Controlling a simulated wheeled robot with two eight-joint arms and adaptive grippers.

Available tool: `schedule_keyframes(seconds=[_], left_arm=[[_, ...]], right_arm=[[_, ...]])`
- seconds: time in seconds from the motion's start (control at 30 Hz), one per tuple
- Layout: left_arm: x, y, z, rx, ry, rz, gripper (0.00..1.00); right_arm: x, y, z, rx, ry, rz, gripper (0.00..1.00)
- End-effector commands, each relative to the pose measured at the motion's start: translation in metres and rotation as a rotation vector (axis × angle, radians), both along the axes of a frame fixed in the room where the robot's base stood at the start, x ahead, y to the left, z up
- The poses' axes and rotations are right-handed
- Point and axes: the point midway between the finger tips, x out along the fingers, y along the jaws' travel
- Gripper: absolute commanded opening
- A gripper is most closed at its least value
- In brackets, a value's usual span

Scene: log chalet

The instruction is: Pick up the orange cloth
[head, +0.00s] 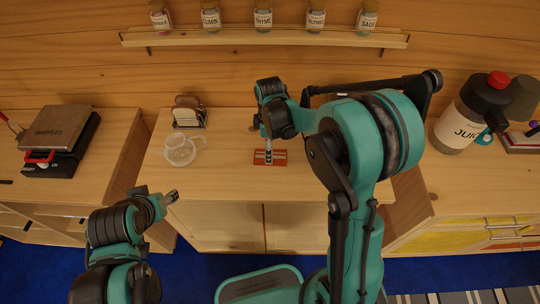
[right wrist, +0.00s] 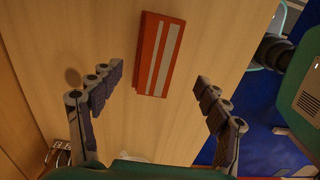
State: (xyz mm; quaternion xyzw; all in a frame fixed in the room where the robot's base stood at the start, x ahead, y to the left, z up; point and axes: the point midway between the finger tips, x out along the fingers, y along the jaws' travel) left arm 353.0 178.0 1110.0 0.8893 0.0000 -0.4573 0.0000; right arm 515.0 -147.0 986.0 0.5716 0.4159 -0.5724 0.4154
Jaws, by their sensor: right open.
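The orange cloth (head: 281,158), with pale stripes, lies flat on the middle wooden counter. It also shows at the top of the right wrist view (right wrist: 151,55). My right gripper (head: 269,145) is above the cloth and hides part of it in the head view. In the right wrist view its fingers (right wrist: 160,76) are spread wide with nothing between them, and the cloth lies beyond them. My left gripper (head: 172,197) is low at the left, in front of the counter's edge and apart from the cloth. Its jaws are too small to read.
A clear glass cup (head: 181,151) and a small rack (head: 189,112) stand left of the cloth. A waffle maker (head: 58,135) sits on the left counter. A juice jug (head: 470,115) stands at the right. A spice shelf (head: 270,38) hangs behind. Bare counter surrounds the cloth.

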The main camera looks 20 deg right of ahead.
Motion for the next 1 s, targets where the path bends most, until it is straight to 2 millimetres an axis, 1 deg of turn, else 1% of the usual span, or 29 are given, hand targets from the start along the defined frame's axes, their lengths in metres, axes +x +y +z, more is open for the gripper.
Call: schedule_keyframes(seconds=[0.13,0.3,0.4,0.6,0.63,0.67,0.7,0.77,0.8,1.0], left_arm=[[0.000,0.000,-0.006,0.000,0.000,0.000,0.49],[0.000,0.000,-0.015,0.000,0.000,0.000,0.49],[0.000,0.000,-0.017,0.000,0.000,0.000,0.49],[0.000,0.000,-0.016,0.000,0.000,0.000,0.49],[0.000,0.000,-0.016,0.000,0.000,0.000,0.49],[0.000,0.000,-0.016,0.000,0.000,0.000,0.49],[0.000,0.000,-0.016,0.000,0.000,0.000,0.49],[0.000,0.000,-0.016,0.000,0.000,0.000,0.49],[0.000,0.000,-0.016,0.000,0.000,0.000,0.49],[0.000,0.000,-0.016,0.000,0.000,0.000,0.49]], right_arm=[[0.003,-0.002,-0.015,0.000,-0.001,-0.002,0.76],[0.007,-0.005,-0.042,0.001,-0.001,-0.001,0.76],[0.006,-0.005,-0.052,0.001,-0.001,-0.002,0.76],[0.006,-0.005,-0.053,0.000,-0.002,-0.002,0.76],[0.006,-0.005,-0.053,0.000,-0.002,-0.002,0.73],[0.006,-0.005,-0.052,0.000,-0.002,-0.002,0.65],[0.006,-0.005,-0.052,0.000,-0.002,-0.002,0.55],[0.006,-0.005,-0.052,0.000,-0.002,-0.002,0.39],[0.006,-0.005,-0.052,0.000,-0.002,-0.002,0.37],[0.006,-0.005,-0.052,0.000,-0.002,-0.002,0.36]])
